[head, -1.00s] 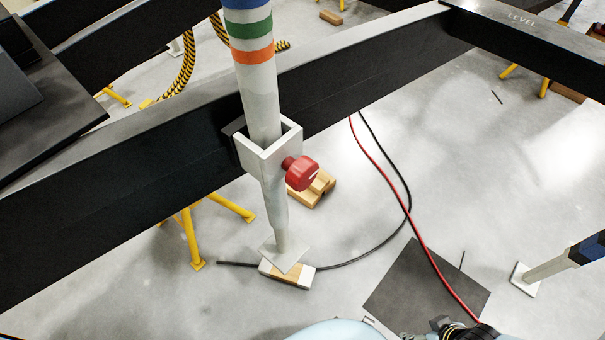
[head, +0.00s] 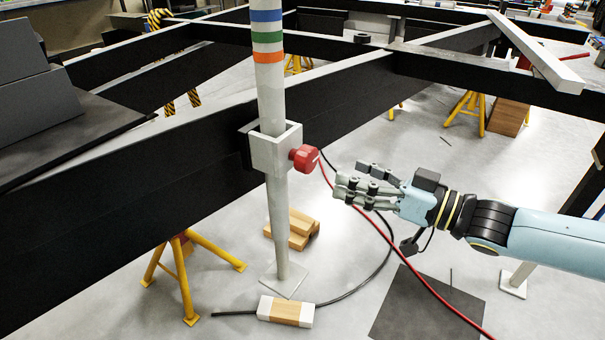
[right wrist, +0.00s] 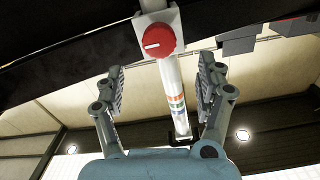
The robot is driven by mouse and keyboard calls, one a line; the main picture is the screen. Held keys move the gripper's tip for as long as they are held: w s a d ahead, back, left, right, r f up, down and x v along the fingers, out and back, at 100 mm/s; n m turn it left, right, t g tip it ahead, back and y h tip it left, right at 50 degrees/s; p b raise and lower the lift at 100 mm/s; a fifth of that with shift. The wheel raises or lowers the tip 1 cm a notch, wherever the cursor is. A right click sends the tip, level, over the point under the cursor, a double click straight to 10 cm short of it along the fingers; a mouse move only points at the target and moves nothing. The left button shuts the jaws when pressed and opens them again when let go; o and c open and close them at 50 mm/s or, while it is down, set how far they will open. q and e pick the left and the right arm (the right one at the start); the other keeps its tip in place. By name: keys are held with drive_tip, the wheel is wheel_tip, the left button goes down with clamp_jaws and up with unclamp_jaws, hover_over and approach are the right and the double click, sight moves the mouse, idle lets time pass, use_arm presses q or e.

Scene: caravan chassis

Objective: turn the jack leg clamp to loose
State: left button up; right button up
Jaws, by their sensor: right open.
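The jack leg (head: 278,220) is a pale tube with blue, green and orange bands, upright in a white square bracket on the black chassis beam. Its clamp is a red knob (head: 305,158) on the bracket's right side. In the right wrist view the knob (right wrist: 159,40) faces me, with a white mark lying nearly level on its left half. My right gripper (head: 350,177) is open and empty, just right of the knob and slightly lower, apart from it. In the right wrist view its fingers (right wrist: 162,78) stand either side of the leg, below the knob. My left gripper is out of view.
Stacked wood blocks (head: 293,230) and a yellow stand (head: 185,262) are under the beam. A red cable (head: 400,255) and a black one run below my right arm.

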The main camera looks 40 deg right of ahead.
sight(313, 161)
drive_tip(key=b+x, duration=0.2)
drive_tip(key=x, duration=0.8)
drive_tip(key=shift+w+b, duration=0.3)
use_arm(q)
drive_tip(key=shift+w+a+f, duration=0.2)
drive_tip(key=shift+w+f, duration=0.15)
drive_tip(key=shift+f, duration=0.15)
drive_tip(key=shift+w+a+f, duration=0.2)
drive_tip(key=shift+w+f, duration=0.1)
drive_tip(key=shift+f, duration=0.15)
use_arm(e)
drive_tip(key=c, duration=1.2)
